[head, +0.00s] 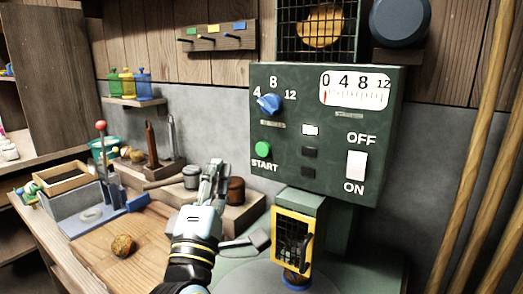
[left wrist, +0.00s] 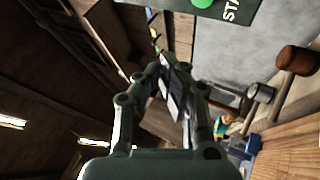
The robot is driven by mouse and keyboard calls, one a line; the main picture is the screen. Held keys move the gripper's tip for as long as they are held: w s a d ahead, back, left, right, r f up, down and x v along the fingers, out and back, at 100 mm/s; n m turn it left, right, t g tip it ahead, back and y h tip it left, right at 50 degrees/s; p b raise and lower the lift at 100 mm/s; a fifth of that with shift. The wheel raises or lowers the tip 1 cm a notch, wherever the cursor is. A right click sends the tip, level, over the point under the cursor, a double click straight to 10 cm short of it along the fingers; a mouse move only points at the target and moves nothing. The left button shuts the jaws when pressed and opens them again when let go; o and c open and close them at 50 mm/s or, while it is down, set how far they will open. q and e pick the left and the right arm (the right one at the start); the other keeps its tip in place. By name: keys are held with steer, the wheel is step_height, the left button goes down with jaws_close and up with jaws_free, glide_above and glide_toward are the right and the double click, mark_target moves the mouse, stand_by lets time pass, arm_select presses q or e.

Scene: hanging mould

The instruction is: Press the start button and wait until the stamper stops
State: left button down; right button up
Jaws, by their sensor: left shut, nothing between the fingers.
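The green start button (head: 263,149) sits at the lower left of the dark green control panel (head: 290,190), above the word START. It also shows cut off at the top edge of the left wrist view (left wrist: 203,3). The stamper (head: 292,240), with a yellow-framed guard, stands below the panel. My left gripper (head: 215,168) is shut and empty, to the left of the start button and a little lower, apart from it. Its fingers also show in the left wrist view (left wrist: 172,75). My right gripper is not in view.
The panel has a blue knob (head: 269,104), a white dial (head: 355,90) and a white OFF/ON switch (head: 356,165). Wooden poles (head: 490,120) stand at the right.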

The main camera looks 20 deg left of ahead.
mark_target(262, 149)
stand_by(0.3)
arm_select(q)
steer(key=w+d+b, duration=0.1)
steer(key=w+b, duration=0.1)
steer(key=w, duration=0.6)
steer(key=shift+w, duration=0.35)
steer(key=shift+d, duration=0.1)
stand_by(0.7)
stand_by(0.4)
steer(key=shift+w, duration=0.45)
